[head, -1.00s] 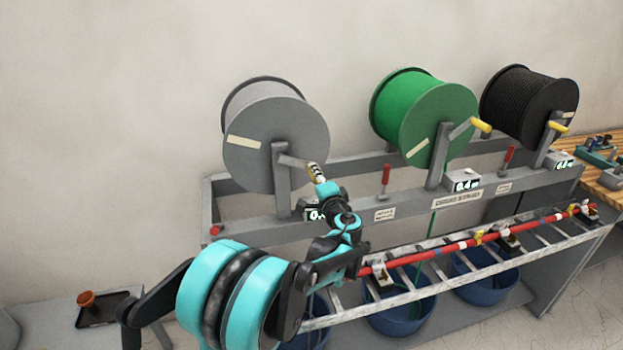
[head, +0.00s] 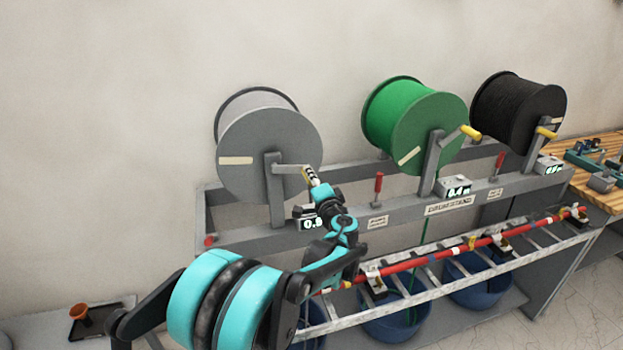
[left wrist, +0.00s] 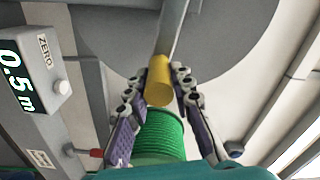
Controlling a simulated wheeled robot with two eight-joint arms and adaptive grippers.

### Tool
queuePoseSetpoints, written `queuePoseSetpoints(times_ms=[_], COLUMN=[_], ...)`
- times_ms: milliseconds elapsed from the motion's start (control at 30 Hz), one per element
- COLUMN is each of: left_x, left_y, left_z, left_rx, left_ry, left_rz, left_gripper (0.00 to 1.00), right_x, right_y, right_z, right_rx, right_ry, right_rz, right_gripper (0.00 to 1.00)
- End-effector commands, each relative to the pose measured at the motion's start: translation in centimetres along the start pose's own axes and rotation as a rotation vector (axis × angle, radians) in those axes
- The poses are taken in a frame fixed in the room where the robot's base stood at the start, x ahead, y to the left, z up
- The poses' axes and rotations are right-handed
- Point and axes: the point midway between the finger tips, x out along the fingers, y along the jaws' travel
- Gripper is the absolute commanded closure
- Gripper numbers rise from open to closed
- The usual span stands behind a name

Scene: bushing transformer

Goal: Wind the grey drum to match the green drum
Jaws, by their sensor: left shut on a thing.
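The grey drum (head: 268,155) stands at the left of the rack, with a pale strip lying about level on its face. My left gripper (head: 312,182) is shut on the yellow handle of the grey drum's crank; the handle (left wrist: 159,80) shows between the two fingers in the left wrist view. The green drum (head: 430,130) stands in the middle of the rack, its pale strip slanted and its yellow-handled crank (head: 468,132) pointing up to the right. The grey drum's counter (left wrist: 22,85) reads 0.5 m in the left wrist view. The green drum's counter (head: 455,188) is too small to read surely. My right gripper is out of view.
A black drum (head: 520,110) stands at the right of the rack. Red levers (head: 379,188) rise from the rail. A ladder-like tray (head: 440,275) with a red rod runs in front, above blue tubs (head: 395,318). A wooden bench (head: 600,185) is at far right.

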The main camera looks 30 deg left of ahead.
Motion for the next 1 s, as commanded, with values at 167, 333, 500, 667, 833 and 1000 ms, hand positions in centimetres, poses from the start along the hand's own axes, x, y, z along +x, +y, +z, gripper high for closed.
queuePoseSetpoints(times_ms=[167, 333, 500, 667, 833, 1000], left_x=[0.1, 0.1, -0.6, -3.4, -7.2, -10.2], left_y=[-0.1, -0.1, -0.1, -0.1, 0.0, -0.1], left_z=[0.1, 0.1, 0.0, 0.0, 0.0, 0.0], left_rx=[0.003, 0.002, 0.001, 0.001, 0.001, 0.002], left_ry=[-0.003, -0.002, -0.001, 0.001, 0.002, 0.000], left_rz=[-0.003, -0.002, -0.001, 0.000, 0.000, -0.001], left_gripper=[0.57, 0.57, 0.57, 0.57, 0.57, 0.57], right_x=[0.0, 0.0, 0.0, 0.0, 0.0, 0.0], right_y=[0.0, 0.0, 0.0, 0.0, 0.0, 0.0], right_z=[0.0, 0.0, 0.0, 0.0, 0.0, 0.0], right_rx=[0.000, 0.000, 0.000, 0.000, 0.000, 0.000], right_ry=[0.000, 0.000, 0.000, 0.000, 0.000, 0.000], right_rz=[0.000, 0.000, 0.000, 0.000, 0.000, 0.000], right_gripper=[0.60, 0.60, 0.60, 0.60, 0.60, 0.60])
